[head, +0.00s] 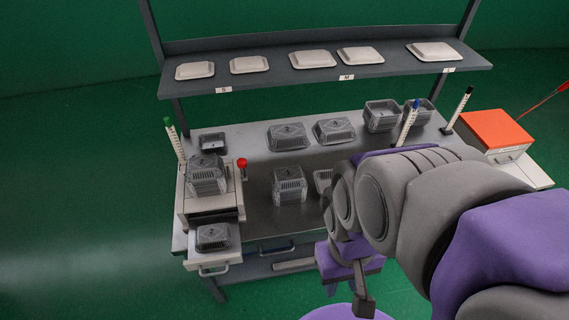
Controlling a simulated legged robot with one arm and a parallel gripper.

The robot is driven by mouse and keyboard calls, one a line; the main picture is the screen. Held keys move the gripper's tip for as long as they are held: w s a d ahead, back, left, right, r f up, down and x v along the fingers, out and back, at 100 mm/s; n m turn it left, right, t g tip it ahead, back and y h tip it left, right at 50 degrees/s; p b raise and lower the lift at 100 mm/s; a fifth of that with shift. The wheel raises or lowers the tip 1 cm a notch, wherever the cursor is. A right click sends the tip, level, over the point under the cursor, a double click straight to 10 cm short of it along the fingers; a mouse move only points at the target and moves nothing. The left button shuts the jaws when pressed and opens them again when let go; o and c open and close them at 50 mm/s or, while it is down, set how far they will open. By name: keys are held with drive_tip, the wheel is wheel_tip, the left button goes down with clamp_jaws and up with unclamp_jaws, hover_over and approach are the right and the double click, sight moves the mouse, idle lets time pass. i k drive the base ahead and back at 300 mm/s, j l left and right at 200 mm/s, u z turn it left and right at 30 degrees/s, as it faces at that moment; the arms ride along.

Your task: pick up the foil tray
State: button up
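Several grey foil trays are on the steel table in the head view. Two wide ones stand at the back, a left one (288,136) and a right one (334,130). A tall foil piece, perhaps a stack (290,186), stands mid-table, and another foil tray (323,181) beside it is partly hidden by my arm. More foil sits on the left machine (207,174) and on its pulled-out front part (213,237). I cannot tell which tray is meant. My gripper (347,285) hangs low before the table's front edge, apart from the trays; its finger gap is unclear.
A shelf (400,67) with white lids spans above the table (255,160). A red-knobbed lever (242,164) stands by the left machine. Open containers (382,116) stand back right. An orange-topped box (497,130) is far right. My arm covers the table's right front.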

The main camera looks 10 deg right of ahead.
sight(219, 236)
drive_tip(key=k+j, duration=0.3)
drive_tip(key=j, duration=0.15)
drive_tip(key=u, duration=1.65)
